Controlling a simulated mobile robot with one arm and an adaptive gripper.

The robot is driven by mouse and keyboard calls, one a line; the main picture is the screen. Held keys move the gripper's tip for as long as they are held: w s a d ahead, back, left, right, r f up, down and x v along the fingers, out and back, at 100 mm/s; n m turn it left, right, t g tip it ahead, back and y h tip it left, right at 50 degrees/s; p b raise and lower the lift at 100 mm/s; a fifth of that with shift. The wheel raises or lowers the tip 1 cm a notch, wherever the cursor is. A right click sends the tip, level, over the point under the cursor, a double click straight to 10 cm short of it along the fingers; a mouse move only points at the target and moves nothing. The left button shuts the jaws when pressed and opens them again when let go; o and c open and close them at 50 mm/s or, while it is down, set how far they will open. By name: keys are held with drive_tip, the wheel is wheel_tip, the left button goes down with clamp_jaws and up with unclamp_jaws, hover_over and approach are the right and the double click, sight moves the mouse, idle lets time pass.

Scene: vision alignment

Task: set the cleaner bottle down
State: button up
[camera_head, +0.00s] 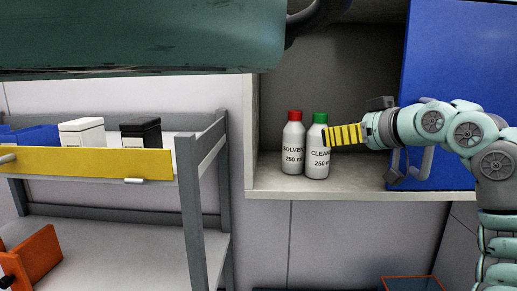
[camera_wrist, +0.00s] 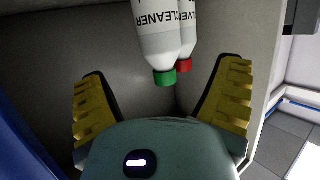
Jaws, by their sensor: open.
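The cleaner bottle (camera_head: 317,154), white with a green cap, stands upright on the shelf (camera_head: 345,183) of an open cabinet. The solvent bottle (camera_head: 292,150), white with a red cap, stands just left of it. My gripper (camera_head: 328,136) reaches in from the right, its yellow-padded fingers by the cleaner bottle's upper part. In the wrist view my gripper (camera_wrist: 165,95) is open, with its fingers spread wide. The cleaner bottle (camera_wrist: 160,45) appears upside down between and beyond them, and the solvent bottle (camera_wrist: 186,50) is partly hidden behind it.
A blue cabinet door (camera_head: 440,60) stands open at right, behind my arm. Left is a grey rack with a yellow front bar (camera_head: 100,165), a white box (camera_head: 82,132), a black box (camera_head: 141,132) and a blue bin (camera_head: 30,135). An orange bin (camera_head: 35,260) sits lower. The shelf is free right of the bottles.

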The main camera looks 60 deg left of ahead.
drive_tip(key=shift+b+v, duration=1.4)
drive_tip(key=shift+v, duration=0.55)
